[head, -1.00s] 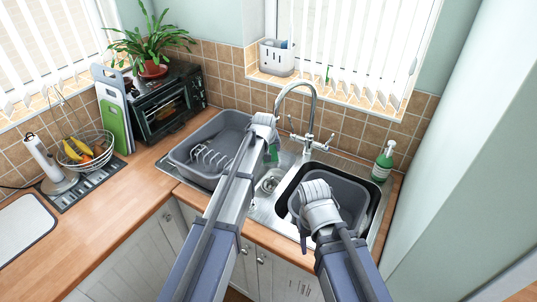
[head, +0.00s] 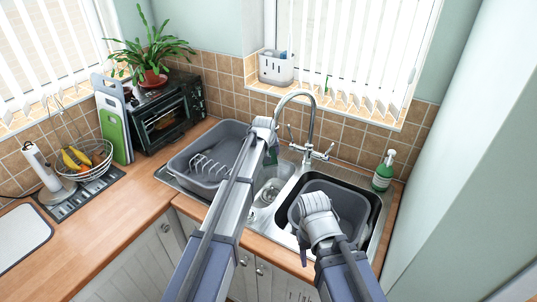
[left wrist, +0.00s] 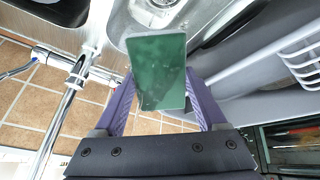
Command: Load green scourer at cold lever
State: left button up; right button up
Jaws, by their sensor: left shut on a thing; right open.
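The green scourer (left wrist: 158,72) is a flat dark green block held between the fingers of my left gripper (left wrist: 160,98). In the head view a bit of the scourer (head: 272,158) shows below my left gripper (head: 271,148), which hovers over the middle of the sink. The chrome mixer tap (head: 310,128) stands just right of it, with a lever on each side. One tap lever (left wrist: 18,70) shows at the left of the left wrist view, apart from the scourer. My right gripper (head: 304,252) is open at the sink's front edge.
A grey dish tub (head: 185,165) with a rack stands left in the sink. Another grey tub (head: 350,208) sits in the right bowl. A green soap bottle (head: 383,172) stands at the right. The left worktop (head: 125,205) has clear room.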

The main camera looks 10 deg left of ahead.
aim_at(268, 166)
pick_arm(q)
jog(key=shift+s, duration=0.1)
jog(key=shift+s+d, duration=0.25)
jog(key=shift+s, duration=1.7)
jog(key=shift+s+d, duration=0.2)
jog(key=shift+s, duration=1.75)
jog(key=s+r+p, duration=0.4)
jog(key=s, duration=0.1)
jog(key=shift+d, duration=0.3)
pick_arm(e)
notch_tip(268, 166, up, 4)
